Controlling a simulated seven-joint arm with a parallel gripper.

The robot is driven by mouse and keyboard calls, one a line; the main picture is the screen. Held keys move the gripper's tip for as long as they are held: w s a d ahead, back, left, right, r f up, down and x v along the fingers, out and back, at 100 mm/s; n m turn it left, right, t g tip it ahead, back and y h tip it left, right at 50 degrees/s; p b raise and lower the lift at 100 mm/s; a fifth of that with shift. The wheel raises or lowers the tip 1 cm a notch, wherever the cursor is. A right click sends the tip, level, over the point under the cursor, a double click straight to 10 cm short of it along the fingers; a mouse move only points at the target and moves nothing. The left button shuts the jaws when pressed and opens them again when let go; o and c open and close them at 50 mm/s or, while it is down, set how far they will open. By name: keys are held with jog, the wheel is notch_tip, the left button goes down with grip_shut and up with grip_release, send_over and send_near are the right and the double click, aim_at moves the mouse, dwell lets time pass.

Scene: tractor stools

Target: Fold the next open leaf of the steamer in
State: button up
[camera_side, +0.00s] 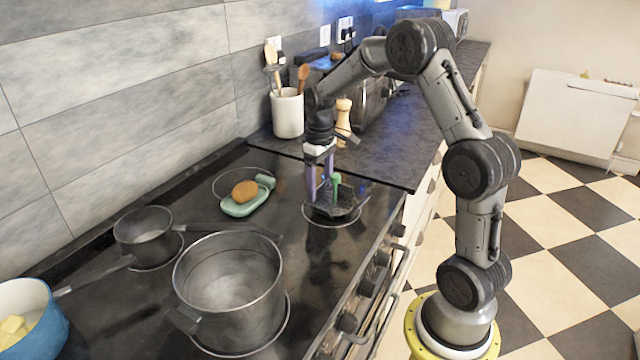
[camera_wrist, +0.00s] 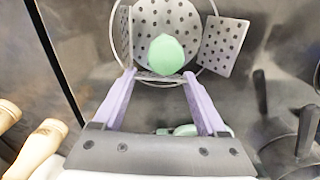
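The steamer (camera_side: 345,212) is a dark perforated dish with a green knob (camera_side: 336,180) on a post, standing on a ringed hob of the black stove. In the wrist view its round perforated base (camera_wrist: 182,18) shows around the green knob (camera_wrist: 166,55). A leaf on the left (camera_wrist: 126,35) and a leaf on the near side (camera_wrist: 157,80) look steep, seen nearly edge-on. The right leaf (camera_wrist: 225,46) spreads outward, showing its broad face. My gripper (camera_side: 320,190) has two purple fingers, spread apart at the steamer's near-side leaf; I cannot tell whether they touch it.
A large steel pot (camera_side: 228,285) and a small saucepan (camera_side: 146,237) stand on the stove's nearer hobs. A green spoon rest (camera_side: 240,208) holds a brown lump (camera_side: 245,190). A utensil crock (camera_side: 288,114) and wooden mill (camera_side: 343,118) stand behind. A blue bowl (camera_side: 52,330) is at lower left.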

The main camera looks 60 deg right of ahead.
jog(key=c, duration=0.7)
jog(key=shift+s+t, duration=0.3)
jog(key=shift+t, duration=0.4)
jog(key=shift+f, duration=0.1)
jog(key=o, duration=1.3)
jog(key=r, duration=0.4)
jog(key=s+r, duration=0.1)
jog(key=r, duration=0.8)
jog(key=shift+s+a+r, duration=0.1)
jog(key=shift+s+r, duration=0.3)
